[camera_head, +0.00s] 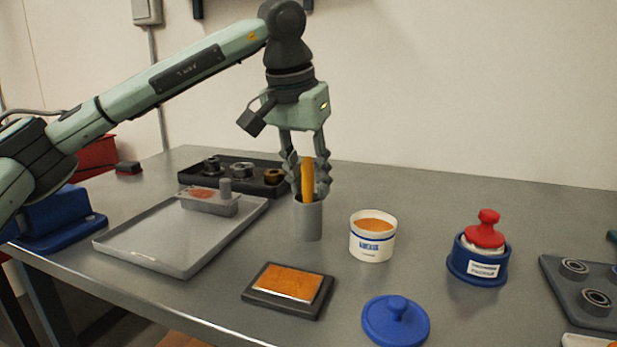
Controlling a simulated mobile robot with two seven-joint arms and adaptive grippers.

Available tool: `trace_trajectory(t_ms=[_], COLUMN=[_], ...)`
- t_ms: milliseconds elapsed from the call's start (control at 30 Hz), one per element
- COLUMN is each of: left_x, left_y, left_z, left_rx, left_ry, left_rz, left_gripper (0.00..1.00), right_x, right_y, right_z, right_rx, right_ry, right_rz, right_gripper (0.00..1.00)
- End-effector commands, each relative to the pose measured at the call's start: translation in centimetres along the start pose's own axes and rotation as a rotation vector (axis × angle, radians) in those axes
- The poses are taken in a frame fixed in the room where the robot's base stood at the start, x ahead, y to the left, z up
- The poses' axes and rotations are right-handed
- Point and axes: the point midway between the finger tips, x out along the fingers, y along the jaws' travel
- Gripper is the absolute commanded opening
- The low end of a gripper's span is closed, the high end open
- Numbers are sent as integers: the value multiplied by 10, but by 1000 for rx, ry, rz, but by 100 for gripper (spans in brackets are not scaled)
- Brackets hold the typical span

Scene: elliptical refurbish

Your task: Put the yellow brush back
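The yellow brush (308,180) stands upright with its lower end inside a grey cylindrical cup (308,221) on the table. My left gripper (308,190) points down over the cup. Its two fingers are on either side of the brush, close against it, and appear shut on it. The fingertips are near the cup's rim. The brush's lower end is hidden in the cup. My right gripper is not in view.
Left of the cup is a grey tray (170,246) with a small block; behind it a black tray (220,168) holds parts. In front lie an orange pad (289,284) and a blue lid (396,322). A white tub (372,244) and a blue container (478,264) stand right.

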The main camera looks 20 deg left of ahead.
Motion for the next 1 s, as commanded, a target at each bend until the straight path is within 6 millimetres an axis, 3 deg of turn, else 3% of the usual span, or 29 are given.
trace_trajectory(t_ms=[400, 567, 800, 1000], left_x=[-8, -36, -89, -116], left_y=[0, 0, 0, 0], left_z=[-2, -2, -2, -2], left_rx=[-1, 1, 0, 1], left_ry=[2, 5, 4, 0], left_rz=[0, 1, 1, -1], left_gripper=[37, 37, 37, 37], right_x=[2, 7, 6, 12], right_y=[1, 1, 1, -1], right_z=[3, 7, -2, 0], right_rx=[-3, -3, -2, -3], right_ry=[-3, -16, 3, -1], right_rz=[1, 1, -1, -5], right_gripper=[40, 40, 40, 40])
